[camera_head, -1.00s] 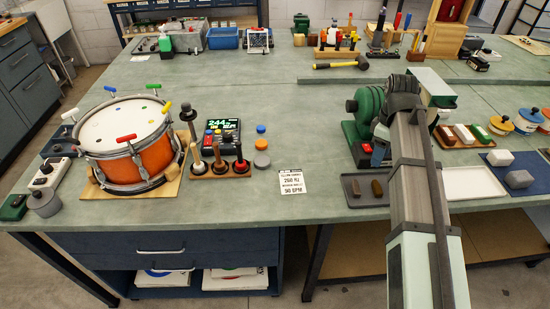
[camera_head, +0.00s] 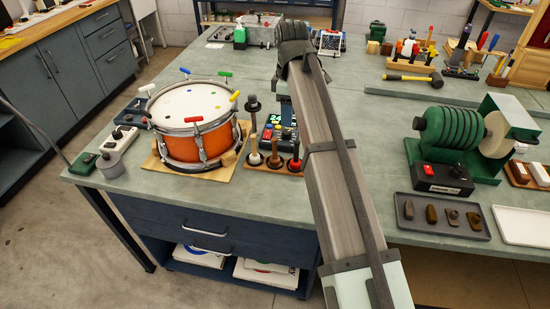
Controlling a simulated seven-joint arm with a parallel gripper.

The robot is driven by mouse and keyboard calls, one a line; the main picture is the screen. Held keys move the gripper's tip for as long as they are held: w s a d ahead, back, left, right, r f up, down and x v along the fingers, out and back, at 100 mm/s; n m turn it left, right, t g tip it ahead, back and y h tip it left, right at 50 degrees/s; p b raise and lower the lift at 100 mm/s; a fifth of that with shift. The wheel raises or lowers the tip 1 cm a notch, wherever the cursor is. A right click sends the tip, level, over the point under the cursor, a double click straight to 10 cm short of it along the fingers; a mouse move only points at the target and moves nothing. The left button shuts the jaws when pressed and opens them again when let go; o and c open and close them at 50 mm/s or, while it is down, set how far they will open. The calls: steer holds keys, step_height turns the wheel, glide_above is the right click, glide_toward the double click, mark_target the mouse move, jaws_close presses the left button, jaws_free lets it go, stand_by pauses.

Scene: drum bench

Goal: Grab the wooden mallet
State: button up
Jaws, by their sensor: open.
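Several upright, handled tools stand in a wooden rack (camera_head: 263,168) right of the orange drum (camera_head: 190,125). I cannot tell which, if any, is the wooden mallet. A dark-headed upright tool (camera_head: 253,108) stands just behind the rack. A hammer with a yellow handle (camera_head: 405,78) lies on the back bench. My gripper (camera_head: 292,35) is open, above the back of the bench, beyond the rack and apart from it. Its fingertips are mostly hidden behind my arm.
A digital meter (camera_head: 283,125) sits behind the rack, partly covered by my arm. A green grinding machine (camera_head: 460,140) stands at right, behind a grey tray (camera_head: 440,215). Colored clips ring the drum's rim. Bench space between my arm and the machine is clear.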

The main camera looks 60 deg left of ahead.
mark_target(275, 141)
steer(key=s+a, duration=0.3)
steer(key=s, duration=0.1)
steer(key=shift+n, duration=0.4)
steer(key=f, duration=0.7)
steer(key=shift+d+f, duration=0.2)
steer(key=shift+f, duration=0.1)
steer(key=shift+w+d+f, duration=0.15)
steer(key=shift+w+f, duration=0.05)
steer(key=shift+f, duration=1.1)
steer(key=shift+w+d+f, duration=0.1)
steer(key=shift+w+f, duration=0.05)
steer(key=shift+f, duration=1.1)
jaws_close()
